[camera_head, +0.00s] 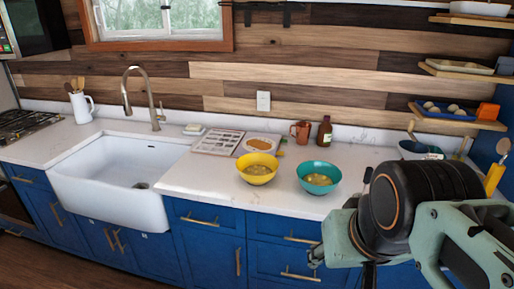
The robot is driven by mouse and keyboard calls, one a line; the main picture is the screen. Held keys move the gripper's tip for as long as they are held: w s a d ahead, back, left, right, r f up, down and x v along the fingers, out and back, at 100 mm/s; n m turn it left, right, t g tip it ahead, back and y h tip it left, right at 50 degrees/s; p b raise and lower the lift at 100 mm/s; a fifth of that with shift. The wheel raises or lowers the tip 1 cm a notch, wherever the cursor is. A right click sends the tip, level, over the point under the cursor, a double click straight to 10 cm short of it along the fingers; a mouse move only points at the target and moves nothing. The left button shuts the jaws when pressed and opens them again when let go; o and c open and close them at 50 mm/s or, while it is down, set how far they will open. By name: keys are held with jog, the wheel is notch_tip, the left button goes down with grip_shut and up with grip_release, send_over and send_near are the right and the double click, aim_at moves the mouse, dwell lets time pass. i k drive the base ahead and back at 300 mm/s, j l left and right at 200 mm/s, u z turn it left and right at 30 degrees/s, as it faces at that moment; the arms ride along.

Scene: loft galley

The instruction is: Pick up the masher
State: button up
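No masher shows clearly enough to name. A utensil with a grey round head and a yellow handle (494,178) stands at the right edge, partly behind my arm; I cannot tell whether it is the masher. My arm fills the lower right. The end of it, with what looks like my gripper (316,256), is in front of the blue drawers, below the counter edge. Its fingers are small and dark, and I cannot see whether they are open or shut. Nothing clearly held shows.
On the white counter (190,178) stand a yellow bowl (257,174), a teal bowl (318,184), a copper mug (300,131) and a brown bottle (324,133). A dark blue bowl (420,152) is partly behind my arm. A white sink (105,194) lies left.

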aim_at(368, 171)
jog(key=z, duration=0.7)
